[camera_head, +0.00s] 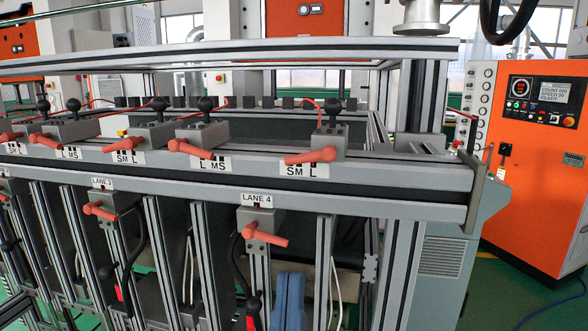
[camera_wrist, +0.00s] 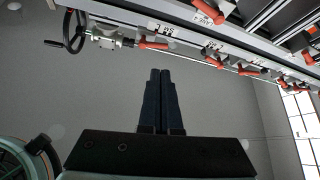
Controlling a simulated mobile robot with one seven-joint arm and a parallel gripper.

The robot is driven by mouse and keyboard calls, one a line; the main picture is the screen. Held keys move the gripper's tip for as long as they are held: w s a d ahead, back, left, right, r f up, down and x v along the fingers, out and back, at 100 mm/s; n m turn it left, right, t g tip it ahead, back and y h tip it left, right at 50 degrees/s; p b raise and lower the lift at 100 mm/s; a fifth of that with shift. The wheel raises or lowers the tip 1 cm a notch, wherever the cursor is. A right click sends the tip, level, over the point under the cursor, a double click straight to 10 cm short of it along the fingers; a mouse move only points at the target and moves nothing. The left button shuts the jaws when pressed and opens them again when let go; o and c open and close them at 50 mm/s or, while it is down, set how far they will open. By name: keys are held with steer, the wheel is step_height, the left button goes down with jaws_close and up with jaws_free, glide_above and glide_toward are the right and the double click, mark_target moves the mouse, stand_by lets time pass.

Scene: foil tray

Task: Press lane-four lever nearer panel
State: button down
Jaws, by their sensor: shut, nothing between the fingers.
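The LANE 4 label (camera_head: 256,200) is on the front of the grey machine frame. Above it on the top rail, two red levers show: one at the right (camera_head: 310,157), nearer the orange control panel, by an "SM L" plate (camera_head: 301,171), and one farther left (camera_head: 190,148) by an "L MS" plate. A further red lever (camera_head: 265,236) sits below the LANE 4 label. My gripper (camera_wrist: 161,73) shows in the wrist view with its dark fingers together and empty.
An orange control panel (camera_head: 533,160) stands at the right. Black knobs (camera_head: 333,106) rise from blocks behind the top levers. A handwheel (camera_wrist: 75,31) is at the upper left of the wrist view. Clear grey space surrounds the fingertips there.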

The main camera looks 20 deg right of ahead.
mark_target(298, 163)
stand_by(0.3)
steer(key=p+x, duration=0.8)
steer(key=x, duration=0.5)
steer(key=shift+s+r, duration=0.1)
steer(key=shift+w+d+r+p, duration=0.15)
steer(key=shift+w+d+p, duration=0.05)
steer(key=shift+w+p, duration=0.25)
